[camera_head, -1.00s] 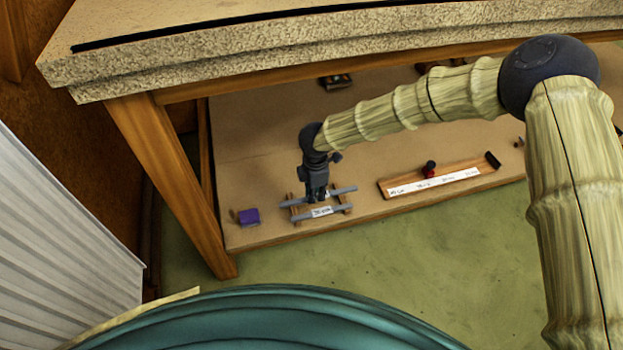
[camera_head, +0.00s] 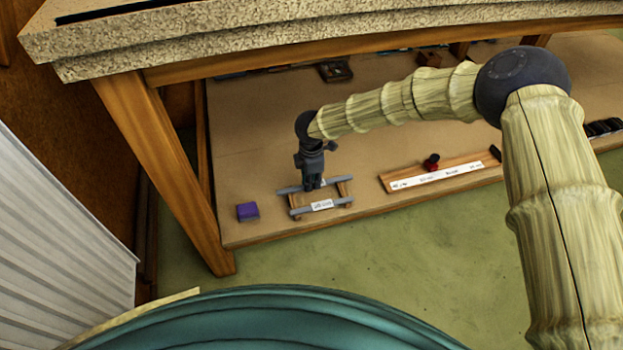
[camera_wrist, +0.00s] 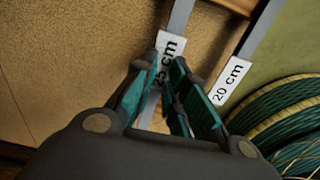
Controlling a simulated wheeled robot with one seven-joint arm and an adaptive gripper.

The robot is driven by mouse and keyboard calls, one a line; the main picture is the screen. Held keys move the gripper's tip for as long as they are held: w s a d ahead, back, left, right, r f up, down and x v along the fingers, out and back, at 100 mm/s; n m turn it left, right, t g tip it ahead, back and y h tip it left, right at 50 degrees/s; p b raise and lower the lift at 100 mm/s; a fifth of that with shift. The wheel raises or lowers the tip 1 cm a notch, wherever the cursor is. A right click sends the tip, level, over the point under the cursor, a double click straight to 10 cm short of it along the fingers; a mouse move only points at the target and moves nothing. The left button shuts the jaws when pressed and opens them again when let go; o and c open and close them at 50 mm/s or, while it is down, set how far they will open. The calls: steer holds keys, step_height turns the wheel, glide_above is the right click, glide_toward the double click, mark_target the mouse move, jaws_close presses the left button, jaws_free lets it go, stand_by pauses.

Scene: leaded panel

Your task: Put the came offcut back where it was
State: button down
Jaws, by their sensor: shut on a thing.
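My gripper (camera_head: 313,187) points down at a small wooden rack (camera_head: 295,202) on the low brown board. It is shut on the rear grey bar (camera_head: 329,182), the came offcut. In the wrist view this bar (camera_wrist: 181,18) runs between my fingers (camera_wrist: 170,105) and carries a "25 cm" label, partly covered by a finger. A second grey bar (camera_head: 343,201) lies across the front of the rack; its label reads "20 cm" in the wrist view (camera_wrist: 230,82). I cannot tell whether the held bar touches the rack.
A purple block (camera_head: 247,211) sits left of the rack. To the right is a wooden strip with a white scale (camera_head: 437,176) and a red-and-black piece (camera_head: 431,163). A table leg (camera_head: 165,170) and the thick tabletop (camera_head: 300,42) stand close by. Dark items lie farther back.

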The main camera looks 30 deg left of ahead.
steer(key=shift+f, duration=0.1)
steer(key=c, duration=1.4)
jaws_free()
steer(key=shift+c, duration=0.2)
step_height(320, 180, up, 8)
steer(key=p, duration=0.3)
steer(key=shift+f, duration=0.15)
